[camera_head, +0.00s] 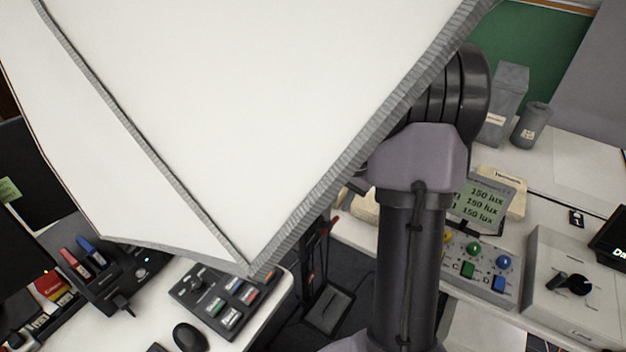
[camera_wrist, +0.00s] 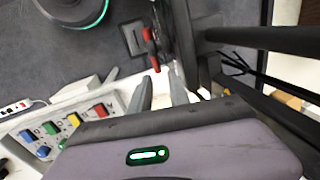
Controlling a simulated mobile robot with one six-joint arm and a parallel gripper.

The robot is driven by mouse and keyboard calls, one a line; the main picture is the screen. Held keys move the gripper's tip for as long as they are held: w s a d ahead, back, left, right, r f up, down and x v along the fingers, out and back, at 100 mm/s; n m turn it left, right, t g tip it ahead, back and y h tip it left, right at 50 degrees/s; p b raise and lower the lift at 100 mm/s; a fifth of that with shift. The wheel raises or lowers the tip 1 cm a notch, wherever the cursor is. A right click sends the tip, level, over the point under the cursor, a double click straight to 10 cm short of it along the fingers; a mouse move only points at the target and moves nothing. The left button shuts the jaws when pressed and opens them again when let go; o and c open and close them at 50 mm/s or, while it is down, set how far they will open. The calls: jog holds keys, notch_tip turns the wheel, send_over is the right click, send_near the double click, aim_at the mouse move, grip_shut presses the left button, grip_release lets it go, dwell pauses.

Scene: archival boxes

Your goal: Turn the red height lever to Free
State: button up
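The red height lever (camera_wrist: 151,48) shows in the wrist view, at upper middle, on a dark upright frame. In the head view a small red part (camera_head: 324,232) shows on the dark stand beside the white panel; it looks like the same lever. My gripper (camera_wrist: 160,82) has its two grey fingers apart with nothing between them. The lever's lower end lies just beyond the fingertips in the picture; I cannot tell whether they touch. No Free marking can be read. In the head view my gripper is hidden.
A large white softbox-like panel (camera_head: 230,90) fills the upper left. A left table carries a button panel (camera_head: 225,298) and mouse (camera_head: 189,337). A right bench carries a coloured-button box (camera_head: 480,262) and a knob box (camera_head: 575,290). Dark bars (camera_wrist: 265,38) cross the wrist view's right.

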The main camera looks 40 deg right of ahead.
aim_at(335, 219)
jog(key=f+b, duration=0.1)
jog(key=f, duration=0.3)
jog(key=f+b, duration=0.1)
jog(key=f, duration=0.1)
jog(key=shift+a+f+b, duration=0.15)
jog(key=shift+a+b, duration=0.15)
jog(key=shift+a, duration=0.05)
jog(key=shift+w+f, duration=0.15)
jog(key=shift+f, duration=0.25)
jog(key=shift+r, duration=0.1)
grip_shut()
